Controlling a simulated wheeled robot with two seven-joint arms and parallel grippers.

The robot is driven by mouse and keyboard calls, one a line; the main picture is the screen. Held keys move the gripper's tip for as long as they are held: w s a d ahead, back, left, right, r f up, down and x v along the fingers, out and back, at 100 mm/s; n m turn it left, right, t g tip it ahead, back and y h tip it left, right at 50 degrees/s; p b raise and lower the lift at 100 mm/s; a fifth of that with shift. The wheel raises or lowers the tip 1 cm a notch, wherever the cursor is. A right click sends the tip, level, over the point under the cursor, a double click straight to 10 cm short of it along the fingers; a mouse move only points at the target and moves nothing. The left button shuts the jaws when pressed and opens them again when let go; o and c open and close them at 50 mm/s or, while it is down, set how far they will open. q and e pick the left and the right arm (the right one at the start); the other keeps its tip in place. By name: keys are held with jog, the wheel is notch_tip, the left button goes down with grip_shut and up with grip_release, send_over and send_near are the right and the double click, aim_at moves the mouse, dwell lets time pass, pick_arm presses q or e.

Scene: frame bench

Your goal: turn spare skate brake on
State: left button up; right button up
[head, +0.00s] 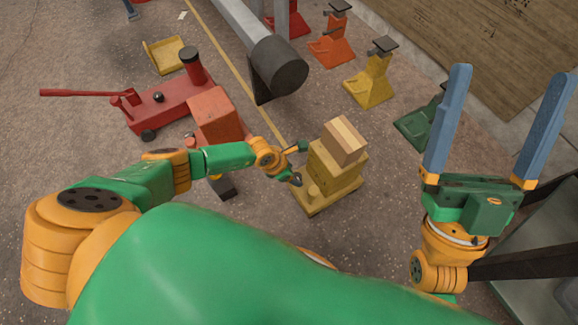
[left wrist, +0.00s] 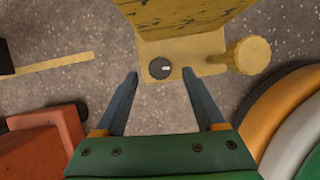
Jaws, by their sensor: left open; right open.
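A yellow skate (head: 337,172) with a pale wooden block (head: 344,140) on top stands on the floor at centre right of the head view. In the left wrist view its base plate (left wrist: 206,66) carries a round black knob (left wrist: 160,68) with a small white mark, and a short yellow post (left wrist: 249,55) beside it. My left gripper (head: 294,164) is at the skate's left side. Its open fingers (left wrist: 162,76) show at either side of the knob, apart from it. My right gripper (head: 514,76) is open, empty and raised at the right.
A red jack (head: 170,103) with a long handle and an orange-red box (head: 217,116) stand left of the skate. Yellow (head: 370,83), orange (head: 332,44) and green stands line the back right. A yellow line crosses the floor.

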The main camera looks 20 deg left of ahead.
jog(key=w+f+g+h+p, duration=0.1)
jog(key=w+f+g+h, duration=0.1)
jog(key=f+g, duration=0.2)
jog(key=w+d+f+m+g+h+p, duration=0.1)
jog(key=f+g, duration=0.3)
jog(key=f, duration=0.5)
jog(key=w+f+m+g+h+p, duration=0.1)
jog(key=w+f+g+h, duration=0.2)
jog(key=f, duration=0.4)
jog(key=shift+w+d+f+g+h, duration=0.2)
jog(key=shift+w+g+h, duration=0.2)
jog(key=shift+g, duration=0.4)
